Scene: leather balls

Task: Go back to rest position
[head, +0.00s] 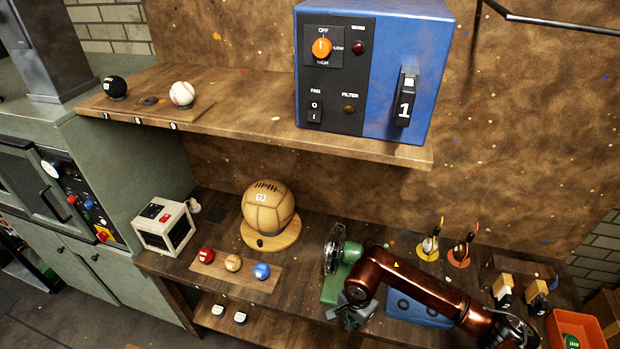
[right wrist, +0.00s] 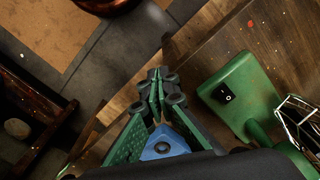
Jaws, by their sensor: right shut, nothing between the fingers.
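My right gripper (head: 348,316) is at the front edge of the lower bench in the head view, at the end of my copper-coloured arm coming in from the right. In the right wrist view its green-padded fingers (right wrist: 157,88) are closed together with nothing between them. A green desk fan (head: 337,262) stands right behind the gripper. The fan's green base with a black switch (right wrist: 232,95) shows to the right of the fingers in the wrist view. I cannot tell whether gripper and fan touch. My left gripper is not in view.
A tan leather ball (head: 268,208) sits on a round wooden stand. Red, tan and blue small balls lie on a board (head: 236,272) left of the fan. A blue box (head: 375,75) stands on the upper shelf (head: 250,118). An orange bin (head: 575,328) is at the lower right.

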